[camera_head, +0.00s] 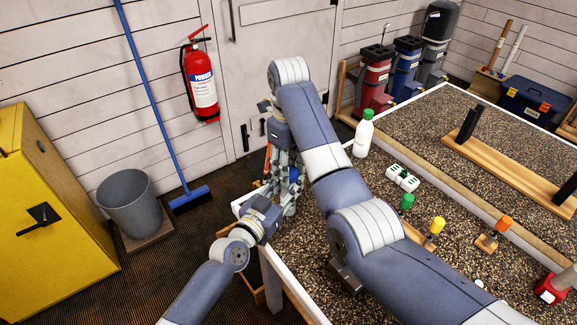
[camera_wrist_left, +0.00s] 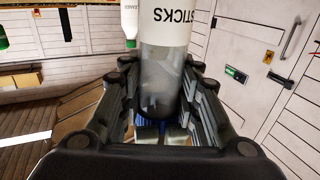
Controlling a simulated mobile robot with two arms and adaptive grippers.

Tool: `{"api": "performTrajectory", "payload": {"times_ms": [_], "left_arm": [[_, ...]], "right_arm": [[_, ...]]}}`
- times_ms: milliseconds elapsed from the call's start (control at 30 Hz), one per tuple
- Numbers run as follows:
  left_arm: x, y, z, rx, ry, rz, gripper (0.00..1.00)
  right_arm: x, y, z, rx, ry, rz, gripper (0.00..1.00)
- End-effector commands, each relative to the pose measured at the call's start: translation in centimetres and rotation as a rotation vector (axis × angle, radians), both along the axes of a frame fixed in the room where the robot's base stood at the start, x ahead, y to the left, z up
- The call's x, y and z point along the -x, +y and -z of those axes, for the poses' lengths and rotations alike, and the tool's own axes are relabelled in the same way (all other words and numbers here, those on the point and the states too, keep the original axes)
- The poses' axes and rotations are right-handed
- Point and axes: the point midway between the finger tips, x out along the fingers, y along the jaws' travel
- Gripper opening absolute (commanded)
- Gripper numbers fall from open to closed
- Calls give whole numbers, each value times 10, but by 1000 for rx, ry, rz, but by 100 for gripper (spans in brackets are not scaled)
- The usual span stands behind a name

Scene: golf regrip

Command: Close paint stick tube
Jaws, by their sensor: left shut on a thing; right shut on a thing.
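In the left wrist view, the paint stick tube (camera_wrist_left: 165,75) has a white label reading "STICKS" and a clear greyish lower part. My left gripper (camera_wrist_left: 160,100) is shut around this lower part, one finger on each side. In the head view, my left gripper (camera_head: 287,190) is at the table's left edge. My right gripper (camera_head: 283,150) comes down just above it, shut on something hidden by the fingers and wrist. The tube is mostly hidden there. A small orange piece (camera_head: 267,161) shows beside the grippers; I cannot tell what it is. The tube's top and cap are not visible.
A white bottle with a green cap (camera_head: 362,136) stands right of my right arm on the speckled table (camera_head: 330,245). A grey bin (camera_head: 130,205) and yellow cabinet (camera_head: 55,200) are left.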

Motion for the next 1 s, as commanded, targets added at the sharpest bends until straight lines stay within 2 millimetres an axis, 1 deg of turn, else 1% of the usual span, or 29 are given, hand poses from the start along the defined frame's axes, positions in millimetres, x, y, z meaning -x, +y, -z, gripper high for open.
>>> {"api": "performTrajectory", "payload": {"times_ms": [167, 200, 267, 500, 533, 600, 733, 867, 1000], "left_arm": [[1, 0, 2, -2, 3, 1, 0], [1, 0, 2, -2, 3, 1, 0], [1, 0, 2, -2, 3, 1, 0], [0, 0, 2, -2, 3, 1, 0], [0, 0, 2, -2, 3, 1, 0], [0, 0, 2, -2, 3, 1, 0], [0, 0, 2, -2, 3, 1, 0], [0, 0, 1, -2, 3, 1, 0], [0, 0, 1, -2, 3, 0, 0]], "right_arm": [[-1, 0, -1, 0, -4, -2, 30], [-1, 0, -1, 0, -4, -2, 45], [-1, 0, -1, 0, -4, -3, 58], [-1, 0, 0, 1, -2, -4, 58], [-1, 0, 0, 1, -2, -5, 56], [-1, 0, -1, 1, -2, -9, 56], [-1, 0, -3, -1, -6, -73, 56], [-3, 1, -8, -3, -13, -246, 56], [-5, 3, -16, -3, -23, -514, 56]]}}
